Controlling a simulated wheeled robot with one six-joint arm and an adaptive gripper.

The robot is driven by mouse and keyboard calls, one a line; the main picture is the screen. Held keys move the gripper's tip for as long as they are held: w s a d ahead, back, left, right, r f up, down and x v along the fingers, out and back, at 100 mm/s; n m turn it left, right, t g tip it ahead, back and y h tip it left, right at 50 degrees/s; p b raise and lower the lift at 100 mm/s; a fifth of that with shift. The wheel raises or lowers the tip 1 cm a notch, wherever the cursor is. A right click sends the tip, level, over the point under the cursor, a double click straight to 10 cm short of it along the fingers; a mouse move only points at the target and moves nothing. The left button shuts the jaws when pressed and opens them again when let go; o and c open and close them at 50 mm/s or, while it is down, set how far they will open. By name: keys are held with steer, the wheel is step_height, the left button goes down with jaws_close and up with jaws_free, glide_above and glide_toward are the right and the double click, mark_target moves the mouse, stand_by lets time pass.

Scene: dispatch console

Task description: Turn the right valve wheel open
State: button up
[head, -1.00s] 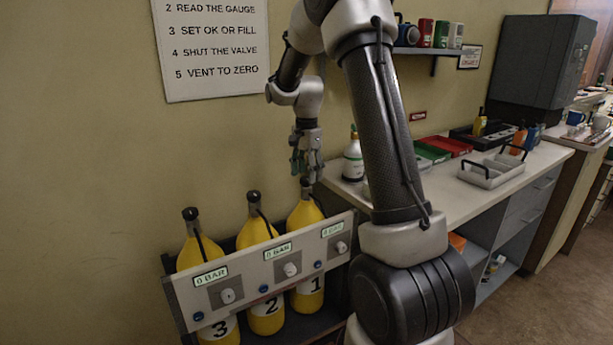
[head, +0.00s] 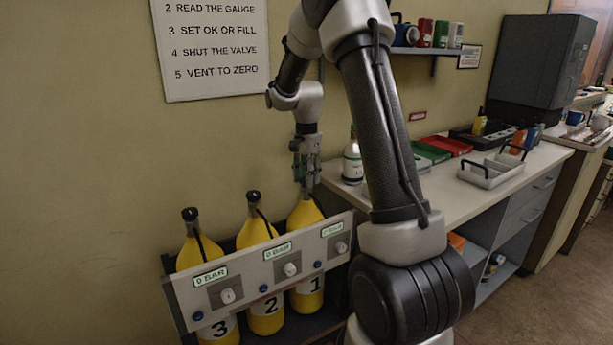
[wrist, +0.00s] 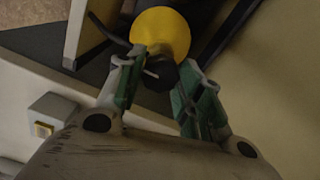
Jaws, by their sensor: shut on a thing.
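The right bottle, yellow and marked 1 (head: 305,215), stands in the rack below my gripper (head: 304,182). Its black valve wheel (wrist: 161,76) sits on the bottle's top in the wrist view, between the two green-padded fingers of my gripper (wrist: 162,88). The gripper is shut on this wheel, pointing down from above. In the head view the fingers hide most of the wheel. The yellow shoulder of the bottle (wrist: 160,30) shows beyond it. The gauge panel (head: 262,262) runs in front of the bottles, with a small display over each knob; the two left displays read 0 BAR.
Bottle 2 (head: 255,230) and bottle 3 (head: 197,250), with black tops and hoses, stand to the left. A white and green bottle (head: 352,163) stands on the counter (head: 445,190) to the right of my gripper. The wall is close behind.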

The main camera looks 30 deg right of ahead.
steer(key=n, duration=0.4)
steer(key=shift+n, duration=0.4)
steer(key=n, duration=0.4)
steer(key=shift+n, duration=0.3)
steer(key=n, duration=0.5)
steer(key=shift+n, duration=2.5)
steer(key=o, duration=1)
steer(key=shift+o, duration=0.2)
